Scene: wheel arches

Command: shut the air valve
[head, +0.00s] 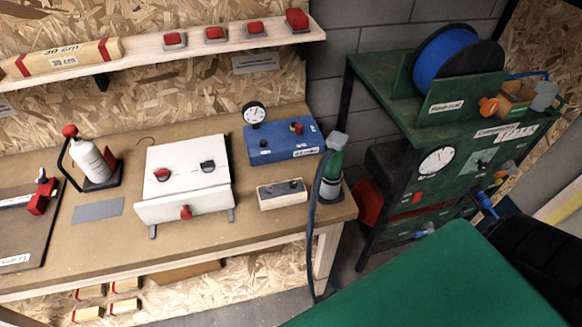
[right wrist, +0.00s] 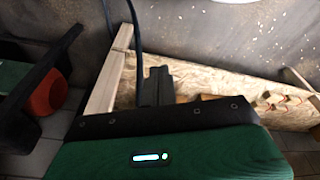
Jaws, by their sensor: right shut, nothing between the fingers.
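A green compressor stand (head: 455,160) with a round gauge (head: 436,160) stands right of the bench in the head view. A blue lever-like handle (head: 485,205) sticks out low on its right side, and looks like the air valve. Whether it is open or shut is too small to tell. An orange knob (head: 488,106) sits on the stand's upper shelf. The valve is not recognisable in that view. My left gripper is not in view.
The bench (head: 120,235) holds a white box (head: 185,180), a blue gauge box (head: 282,142) and a green bottle-like tool (head: 332,170) with a black hose hanging off the front edge. A blue hose reel (head: 445,55) tops the stand. My green arm covers the lower right.

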